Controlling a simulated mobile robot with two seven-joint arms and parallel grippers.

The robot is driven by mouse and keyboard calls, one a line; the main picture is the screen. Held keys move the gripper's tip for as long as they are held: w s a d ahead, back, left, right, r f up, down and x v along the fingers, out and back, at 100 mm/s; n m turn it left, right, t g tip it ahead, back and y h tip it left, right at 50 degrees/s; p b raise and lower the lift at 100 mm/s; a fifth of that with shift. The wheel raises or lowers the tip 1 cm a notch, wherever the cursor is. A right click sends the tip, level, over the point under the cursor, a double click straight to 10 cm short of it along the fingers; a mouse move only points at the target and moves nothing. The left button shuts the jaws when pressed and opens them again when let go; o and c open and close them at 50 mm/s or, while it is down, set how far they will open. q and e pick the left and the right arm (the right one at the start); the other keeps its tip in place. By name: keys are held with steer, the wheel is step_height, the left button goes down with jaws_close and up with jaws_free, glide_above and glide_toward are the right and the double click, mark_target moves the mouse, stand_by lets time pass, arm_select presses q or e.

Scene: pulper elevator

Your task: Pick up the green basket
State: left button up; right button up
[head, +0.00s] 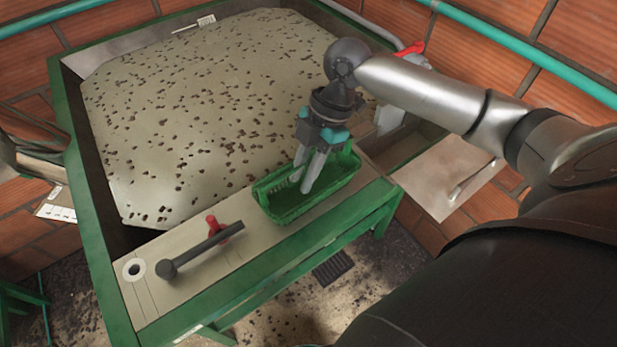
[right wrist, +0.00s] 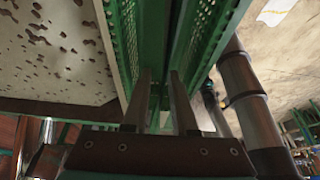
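The green basket (head: 290,208) is a rectangular basket with perforated walls, sitting upright on the ledge at the front of the table. My right gripper (head: 306,182) points down into the basket in the head view, its two fingers apart. In the right wrist view my right gripper (right wrist: 163,85) shows a gap between its fingers, with green basket parts (right wrist: 205,35) beyond them. I cannot tell whether the fingers touch the basket. My left gripper is not in view.
A green-framed table (head: 92,245) holds a pale, speckled bed (head: 200,110). A dark-handled lever with a red part (head: 212,228) and a round hole (head: 134,269) are left of the basket on the ledge. Brick walls stand behind. A pale metal chute (head: 440,180) is at the right.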

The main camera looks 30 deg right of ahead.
jaws_close()
stand_by(0.4)
